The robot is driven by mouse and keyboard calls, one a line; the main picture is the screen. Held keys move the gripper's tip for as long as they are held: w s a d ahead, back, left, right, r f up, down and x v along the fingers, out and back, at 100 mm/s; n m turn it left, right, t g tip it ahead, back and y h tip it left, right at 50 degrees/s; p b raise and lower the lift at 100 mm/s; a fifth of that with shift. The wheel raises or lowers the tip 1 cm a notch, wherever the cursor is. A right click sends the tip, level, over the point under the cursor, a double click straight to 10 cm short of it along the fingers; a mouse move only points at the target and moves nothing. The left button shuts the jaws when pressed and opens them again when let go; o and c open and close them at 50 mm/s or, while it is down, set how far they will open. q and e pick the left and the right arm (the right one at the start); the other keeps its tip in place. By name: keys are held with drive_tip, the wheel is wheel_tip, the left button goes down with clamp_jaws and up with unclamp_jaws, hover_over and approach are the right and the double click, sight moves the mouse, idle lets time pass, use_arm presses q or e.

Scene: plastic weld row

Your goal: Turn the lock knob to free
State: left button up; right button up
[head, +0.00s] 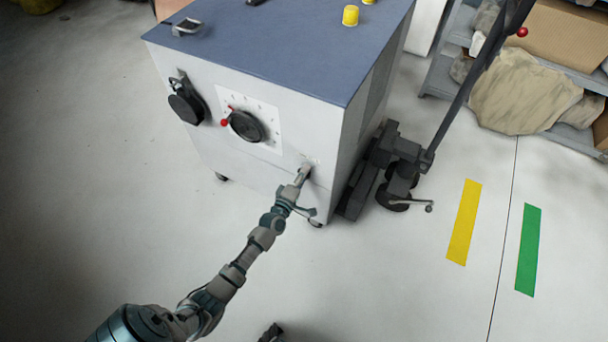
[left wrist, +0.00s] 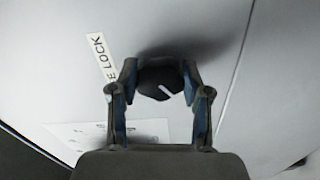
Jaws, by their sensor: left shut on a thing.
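The lock knob (left wrist: 160,78) is dark and round with a white pointer line, on the pale front panel of a cabinet. In the left wrist view the pointer slants toward the lower right. A white label (left wrist: 100,58) beside it ends in "E LOCK"; part of it is hidden by a finger. My left gripper (head: 305,172) is at the cabinet's lower right front, with its fingers closed on both sides of the knob. In the head view the gripper hides the knob. A dark piece at the bottom edge (head: 271,332) may be my right gripper, mostly cut off.
The blue-topped cabinet (head: 270,45) carries a large black dial (head: 246,126) with a red-tipped lever and a black fitting (head: 186,104). A dark jack-like device (head: 385,165) with a pole stands at its right. Floor is clear in front.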

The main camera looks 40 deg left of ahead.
use_arm(q)
drive_tip(key=shift+f+n, duration=0.2)
drive_tip(key=shift+n, duration=0.6)
drive_tip(key=o, duration=1.2)
drive_tip(key=shift+c, duration=0.2)
drive_tip(key=shift+a, duration=0.1)
